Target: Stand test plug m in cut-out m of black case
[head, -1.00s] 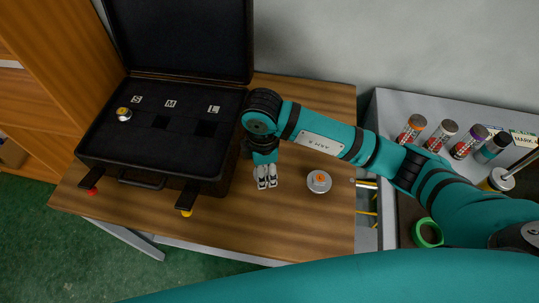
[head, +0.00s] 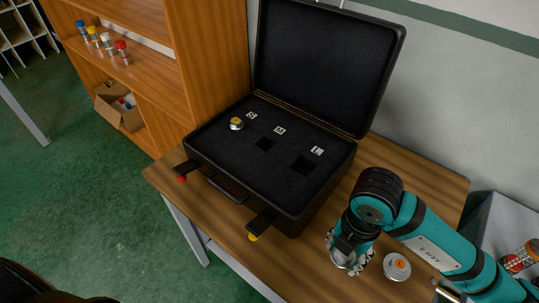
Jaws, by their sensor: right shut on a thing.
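The black case (head: 222,158) stands open on the wooden table, its lid (head: 325,65) raised at the back. Its foam has labels S, M (head: 280,130) and L. Square cut-out m (head: 264,145) is dark and empty. My right gripper (head: 349,262) points down over the table, right of the case's front corner. It is shut on a grey metallic thing, probably test plug m (head: 342,261), mostly hidden by the fingers; its label is unreadable. My left gripper is out of view.
A yellow-topped plug (head: 236,124) stands by label S. Cut-out L (head: 304,166) is empty. A round silver plug with an orange centre (head: 397,266) stands on the table right of my gripper. Front latches (head: 262,224) stick out. A wooden shelf (head: 200,60) is behind left.

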